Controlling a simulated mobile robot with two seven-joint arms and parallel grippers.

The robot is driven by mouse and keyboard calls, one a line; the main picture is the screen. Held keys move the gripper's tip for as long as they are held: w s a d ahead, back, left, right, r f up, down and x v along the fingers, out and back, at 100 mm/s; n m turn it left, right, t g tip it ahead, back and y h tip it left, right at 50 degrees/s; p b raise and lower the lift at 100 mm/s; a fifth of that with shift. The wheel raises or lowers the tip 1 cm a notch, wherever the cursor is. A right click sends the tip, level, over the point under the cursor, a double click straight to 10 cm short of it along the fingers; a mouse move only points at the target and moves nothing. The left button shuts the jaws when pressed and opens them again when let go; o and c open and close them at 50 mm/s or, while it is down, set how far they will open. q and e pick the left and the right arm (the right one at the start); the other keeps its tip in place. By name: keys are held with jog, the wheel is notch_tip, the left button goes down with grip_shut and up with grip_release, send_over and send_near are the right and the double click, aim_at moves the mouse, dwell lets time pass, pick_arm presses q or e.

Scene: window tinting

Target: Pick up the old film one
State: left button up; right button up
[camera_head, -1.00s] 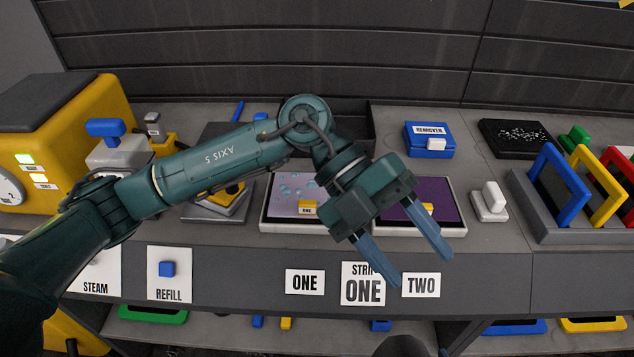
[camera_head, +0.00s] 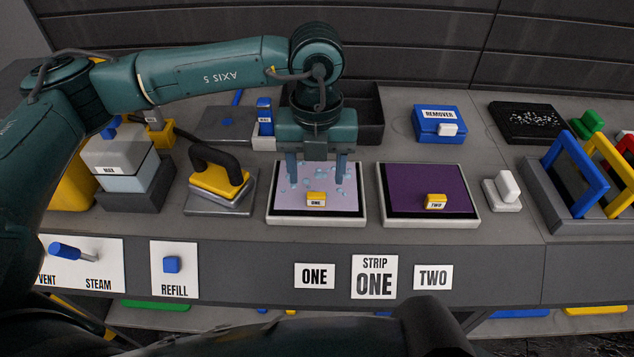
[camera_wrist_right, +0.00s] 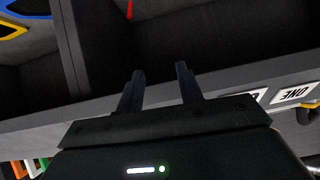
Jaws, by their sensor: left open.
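Old film one is the pale lilac, bubbled sheet (camera_head: 279,200) on the left white-framed pane in the head view. Its yellow tab (camera_head: 316,199), marked ONE, sits at the near edge. My left gripper (camera_head: 316,181) points down over this sheet, fingers apart, with the tab between and just in front of the fingertips. Whether the fingertips touch the sheet I cannot tell. The dark purple film two (camera_head: 420,187) lies on the right pane with a yellow tab marked TWO. My right gripper (camera_wrist_right: 160,80) shows in the right wrist view with its fingers apart and nothing between them.
A yellow-based iron (camera_head: 218,180) stands left of the panes. A blue remover box (camera_head: 440,122) is behind film two, and a white-handled block (camera_head: 504,189) is right of it. Blue and yellow frames (camera_head: 570,185) stand at the right. A dark open bin (camera_head: 362,112) lies behind my left gripper.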

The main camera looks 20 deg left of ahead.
aim_at(316, 188)
pick_arm(q)
notch_tip(316, 188, down, 6)
jog(key=shift+w+r+p, duration=0.1)
jog(key=shift+r+p, duration=0.05)
jog(key=shift+p, duration=0.65)
jog(key=shift+c, duration=0.2)
jog(key=c, duration=1)
